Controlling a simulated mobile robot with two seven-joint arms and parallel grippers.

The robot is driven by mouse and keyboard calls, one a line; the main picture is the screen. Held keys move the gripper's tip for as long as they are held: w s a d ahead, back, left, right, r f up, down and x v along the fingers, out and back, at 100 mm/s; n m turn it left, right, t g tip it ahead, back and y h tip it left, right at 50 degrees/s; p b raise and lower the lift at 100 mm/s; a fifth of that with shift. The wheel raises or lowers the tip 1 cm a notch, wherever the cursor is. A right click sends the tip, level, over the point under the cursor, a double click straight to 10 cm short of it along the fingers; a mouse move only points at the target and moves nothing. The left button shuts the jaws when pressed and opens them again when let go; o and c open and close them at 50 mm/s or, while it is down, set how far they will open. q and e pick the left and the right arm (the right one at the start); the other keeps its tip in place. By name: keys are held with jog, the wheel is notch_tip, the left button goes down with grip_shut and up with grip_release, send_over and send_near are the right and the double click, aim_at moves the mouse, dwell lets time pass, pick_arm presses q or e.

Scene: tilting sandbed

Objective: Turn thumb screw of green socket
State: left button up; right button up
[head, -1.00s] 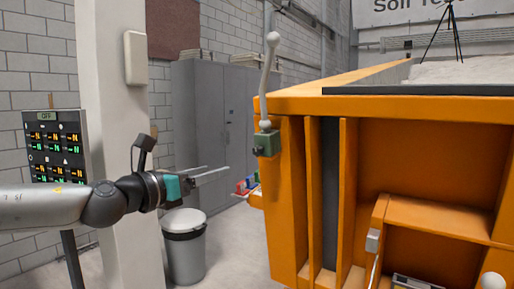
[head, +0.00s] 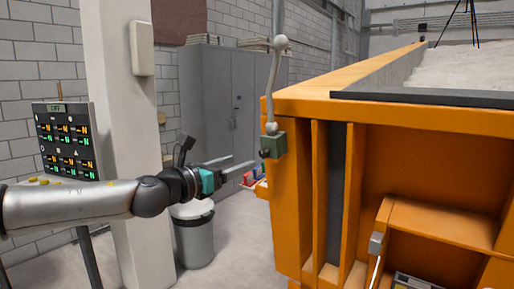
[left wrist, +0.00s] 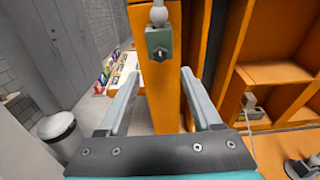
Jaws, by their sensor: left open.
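The green socket (head: 273,145) is fixed to the front left corner of the orange sandbed, with a pale lever (head: 273,85) standing up out of it. Its dark thumb screw (head: 264,153) sticks out on the socket's left face. In the left wrist view the green socket (left wrist: 159,43) is ahead, with the thumb screw (left wrist: 160,55) on its face. My left gripper (head: 238,163) is open and empty, its fingers pointing at the corner just left of and slightly below the socket. It does not touch the screw. My right gripper is not seen.
The orange sandbed (head: 290,200) fills the right side. A white pillar (head: 140,150), a control panel (head: 66,140) and a bin (head: 194,235) stand to the left. Small coloured items (left wrist: 104,75) lie on a white surface behind the corner post.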

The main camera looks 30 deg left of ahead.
aim_at(262, 154)
pick_arm(q)
jog(key=w+p, duration=0.1)
jog(key=w, duration=0.1)
jog(key=w+p, duration=0.1)
jog(key=w, duration=0.1)
jog(key=w+p, duration=0.2)
jog(key=shift+w+d+r, duration=0.1)
jog(key=shift+w+d, duration=0.1)
jog(key=shift+d, duration=0.05)
jog(key=shift+w+d, duration=0.1)
jog(key=shift+w, duration=0.8)
grip_shut()
